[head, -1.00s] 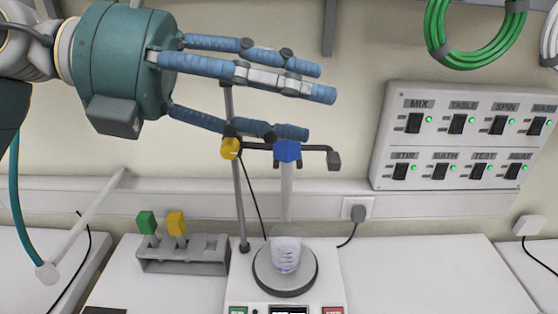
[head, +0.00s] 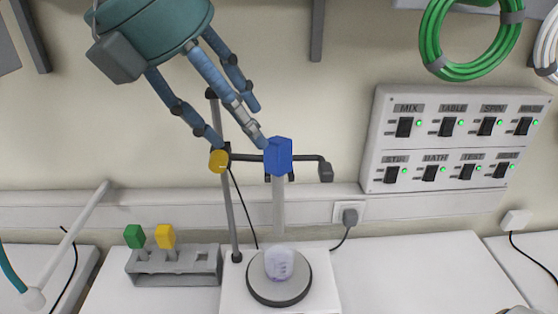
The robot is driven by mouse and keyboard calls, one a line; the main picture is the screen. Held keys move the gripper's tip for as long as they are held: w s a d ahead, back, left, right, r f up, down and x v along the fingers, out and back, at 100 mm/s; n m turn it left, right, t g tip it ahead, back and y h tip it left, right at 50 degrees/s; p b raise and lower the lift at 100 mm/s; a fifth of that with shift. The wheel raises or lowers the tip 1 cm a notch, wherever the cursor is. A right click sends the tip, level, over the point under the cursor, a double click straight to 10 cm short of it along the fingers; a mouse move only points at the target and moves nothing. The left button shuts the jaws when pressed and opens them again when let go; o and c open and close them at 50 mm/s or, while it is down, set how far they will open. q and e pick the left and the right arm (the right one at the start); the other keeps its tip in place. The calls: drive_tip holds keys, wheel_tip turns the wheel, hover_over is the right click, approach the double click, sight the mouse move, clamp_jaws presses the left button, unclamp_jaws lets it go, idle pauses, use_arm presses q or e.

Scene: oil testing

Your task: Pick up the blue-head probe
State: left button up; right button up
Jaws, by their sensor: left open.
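The blue-head probe (head: 278,157) hangs upright on the stand's horizontal arm (head: 245,157), its pale shaft pointing down above a small clear beaker (head: 279,263). The beaker sits on the round plate of a white stirrer (head: 280,287). My left gripper (head: 238,130) comes in from the upper left, fingers spread and pointing down right. One fingertip is right at the blue head's left side; I cannot tell whether it touches. The other fingers are above and left of the head, and nothing is held. My right gripper does not show.
A grey rack (head: 175,265) at the left holds a green-head probe (head: 135,237) and a yellow-head probe (head: 165,236). The stand's pole (head: 228,215) with a yellow knob (head: 219,161) is close to my fingers. A switch panel (head: 455,140) is on the right wall.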

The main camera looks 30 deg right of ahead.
sight(272, 141)
use_arm(q)
drive_tip(key=d+f, duration=0.1)
drive_tip(key=d+f+p, duration=0.1)
drive_tip(key=d, duration=0.1)
drive_tip(key=d+f+p, duration=0.1)
drive_tip(key=shift+w+d+f, duration=0.3)
drive_tip(key=shift+d, duration=0.1)
drive_tip(key=shift+w+d+f, duration=0.1)
drive_tip(key=shift+d+f, duration=0.05)
drive_tip(key=shift+f, duration=0.2)
clamp_jaws()
